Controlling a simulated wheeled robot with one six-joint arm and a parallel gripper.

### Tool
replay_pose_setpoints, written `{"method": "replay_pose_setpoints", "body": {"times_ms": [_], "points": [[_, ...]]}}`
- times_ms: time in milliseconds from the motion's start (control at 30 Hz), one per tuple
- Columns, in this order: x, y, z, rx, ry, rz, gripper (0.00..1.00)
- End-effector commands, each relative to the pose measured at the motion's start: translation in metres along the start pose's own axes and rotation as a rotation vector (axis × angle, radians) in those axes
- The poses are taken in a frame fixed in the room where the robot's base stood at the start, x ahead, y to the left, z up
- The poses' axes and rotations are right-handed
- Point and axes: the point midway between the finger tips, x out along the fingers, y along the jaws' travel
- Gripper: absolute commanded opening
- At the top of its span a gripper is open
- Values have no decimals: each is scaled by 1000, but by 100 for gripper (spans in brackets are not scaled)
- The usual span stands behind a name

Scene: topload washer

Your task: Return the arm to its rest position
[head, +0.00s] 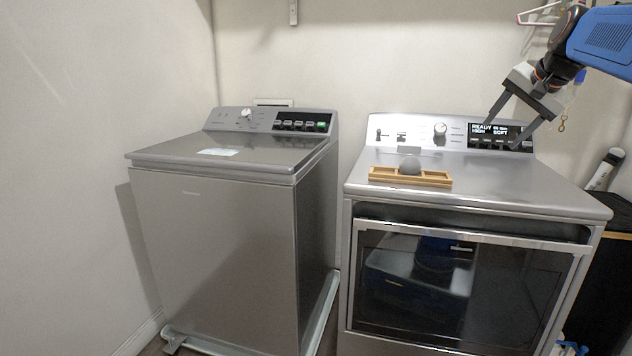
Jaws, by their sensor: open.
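My gripper (501,130) is at the upper right, at the end of my blue and black arm (597,40). Its two grey fingers are spread apart and point down and to the left. Nothing is between them. In the picture the fingers overlap the control panel of the dryer-like machine; I cannot tell whether they touch it. The topload washer (215,245) stands at the left with its lid (160,147) down.
The right machine (530,190) has a glass front door (450,285), shut, and a lit display (490,130). A hanger (540,17) hangs at the upper right. Walls stand behind and left.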

Motion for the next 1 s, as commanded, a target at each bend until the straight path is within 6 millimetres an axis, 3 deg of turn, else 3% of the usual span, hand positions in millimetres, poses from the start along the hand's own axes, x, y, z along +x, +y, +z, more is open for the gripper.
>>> {"method": "replay_pose_setpoints", "body": {"times_ms": [167,267,467,800,1000], "points": [[-1,16,58,-98,-28,26,57],[0,34,102,-178,-50,45,57],[4,83,192,-354,-98,85,57],[19,194,331,-671,-180,137,57],[32,262,394,-840,-223,156,57]]}}
